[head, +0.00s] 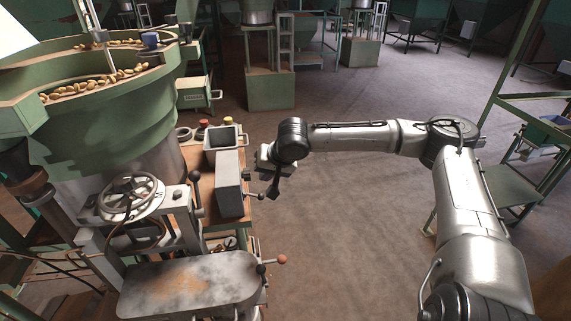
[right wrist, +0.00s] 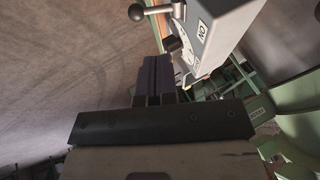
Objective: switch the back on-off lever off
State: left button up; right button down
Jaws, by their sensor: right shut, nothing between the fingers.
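A grey control box (head: 229,183) stands on the bench beside the machine. In the right wrist view the box (right wrist: 222,28) carries an "ON" label (right wrist: 203,30). An on-off lever with a dark ball knob (right wrist: 137,12) sticks out from its side; the knob also shows in the head view (head: 261,196). My right gripper (head: 272,193) is beside the box's right side, close to the knob, with its fingers pointing down. In the right wrist view its dark fingers (right wrist: 154,78) are together and empty, apart from the knob. My left gripper is not in view.
A black-knobbed lever (head: 196,175) stands left of the box. A grey open bin (head: 222,140) is behind the box. The floor to the right (head: 350,220) is clear.

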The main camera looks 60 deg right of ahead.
jog(key=s+r+b, duration=0.2)
jog(key=s+r, duration=0.3)
jog(key=shift+s+d+r, duration=0.15)
jog(key=shift+s+r, duration=0.15)
jog(key=shift+s, duration=0.05)
dwell(0.6)
